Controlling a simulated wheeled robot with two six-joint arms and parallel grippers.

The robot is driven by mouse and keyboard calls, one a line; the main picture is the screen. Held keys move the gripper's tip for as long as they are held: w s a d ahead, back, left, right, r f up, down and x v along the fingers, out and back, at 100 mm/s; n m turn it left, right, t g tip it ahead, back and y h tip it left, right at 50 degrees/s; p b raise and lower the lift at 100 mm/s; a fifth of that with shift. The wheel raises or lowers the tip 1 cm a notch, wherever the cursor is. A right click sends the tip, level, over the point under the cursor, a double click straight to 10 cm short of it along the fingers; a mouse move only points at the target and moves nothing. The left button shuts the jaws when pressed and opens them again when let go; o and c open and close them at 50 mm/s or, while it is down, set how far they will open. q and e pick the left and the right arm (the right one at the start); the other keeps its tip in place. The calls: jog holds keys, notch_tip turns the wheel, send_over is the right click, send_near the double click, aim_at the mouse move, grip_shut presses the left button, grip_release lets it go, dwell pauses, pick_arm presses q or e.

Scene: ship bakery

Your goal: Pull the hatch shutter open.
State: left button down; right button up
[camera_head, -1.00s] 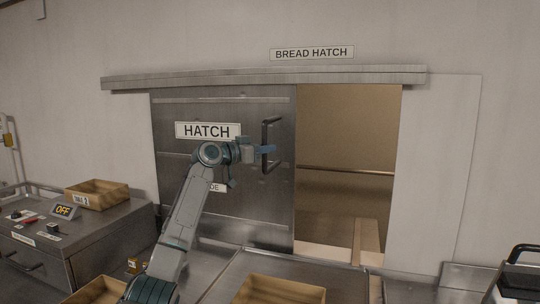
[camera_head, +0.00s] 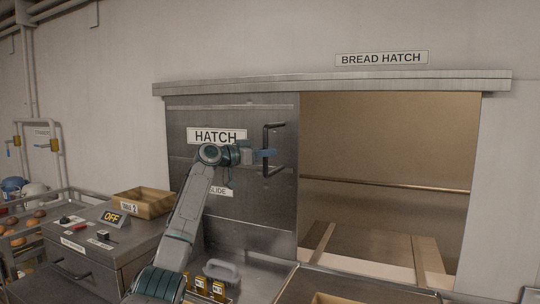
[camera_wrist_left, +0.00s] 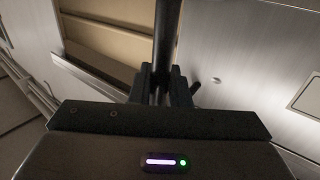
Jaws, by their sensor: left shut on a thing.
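The hatch shutter (camera_head: 240,215) is a grey metal sliding panel with a "HATCH" sign, at the left of the wall opening (camera_head: 390,140). A dark vertical bar handle (camera_head: 283,148) stands near its right edge. My left gripper (camera_head: 268,154) is shut on the handle at about its middle. In the left wrist view the dark handle bar (camera_wrist_left: 166,40) runs between the fingers (camera_wrist_left: 160,82), with the shutter (camera_wrist_left: 250,60) to the right. The opening beside the shutter is wide and shows a tan interior. My right gripper is not in view.
A metal rail (camera_head: 330,85) runs above the shutter under a "BREAD HATCH" sign (camera_head: 381,58). Below are a metal cart edge (camera_head: 350,285) and yellow tags (camera_head: 209,287).

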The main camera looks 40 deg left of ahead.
pick_arm(q)
jog(key=shift+a, duration=0.1)
jog(key=c, duration=1.4)
grip_release()
jog(key=shift+c, duration=0.2)
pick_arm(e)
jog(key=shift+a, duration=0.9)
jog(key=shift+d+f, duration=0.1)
